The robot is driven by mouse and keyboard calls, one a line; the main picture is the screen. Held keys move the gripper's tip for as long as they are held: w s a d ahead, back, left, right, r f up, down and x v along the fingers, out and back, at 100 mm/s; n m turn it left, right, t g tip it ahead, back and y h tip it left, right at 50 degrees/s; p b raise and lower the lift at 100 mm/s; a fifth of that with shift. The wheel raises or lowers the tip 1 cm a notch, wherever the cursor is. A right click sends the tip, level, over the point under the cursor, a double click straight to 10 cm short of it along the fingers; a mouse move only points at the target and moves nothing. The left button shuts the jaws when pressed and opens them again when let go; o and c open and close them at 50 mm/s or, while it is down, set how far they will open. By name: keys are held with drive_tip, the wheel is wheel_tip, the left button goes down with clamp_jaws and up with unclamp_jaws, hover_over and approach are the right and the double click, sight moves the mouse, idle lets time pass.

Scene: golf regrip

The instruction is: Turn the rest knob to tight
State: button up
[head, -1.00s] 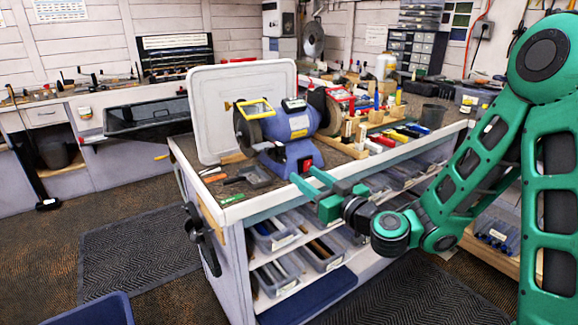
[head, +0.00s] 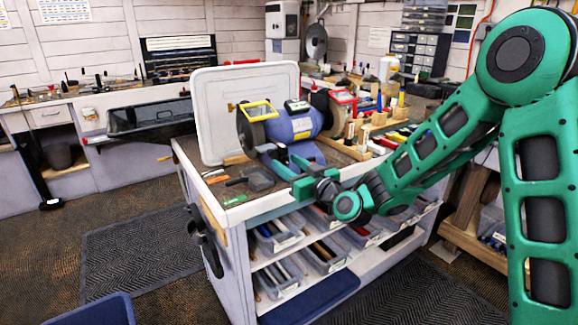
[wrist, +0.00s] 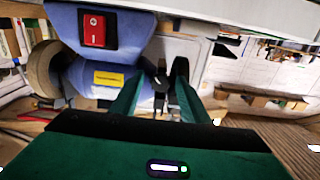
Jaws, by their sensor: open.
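A blue bench grinder (head: 302,122) stands on the near bench, with a yellow-framed shield over its left wheel (head: 250,135). My gripper (head: 284,166) is at the front of the grinder, low by its base. In the wrist view the grinder (wrist: 100,75) and its red switch (wrist: 93,30) are at the left. My open gripper (wrist: 164,72) points at the area beside the grinder body. A small dark round part, perhaps the rest knob (wrist: 160,83), shows between the fingers. I cannot tell whether the fingers touch it, nor how tight it is.
A white board (head: 215,90) stands upright behind the grinder. Wooden racks with several tools and bottles stand at the right. Bins (head: 275,235) fill the shelves below.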

drive_tip(key=shift+w, duration=0.1)
drive_tip(key=c, duration=1)
drive_tip(key=shift+m, duration=2.2)
drive_tip(key=o, duration=1)
drive_tip(key=shift+d, duration=0.1)
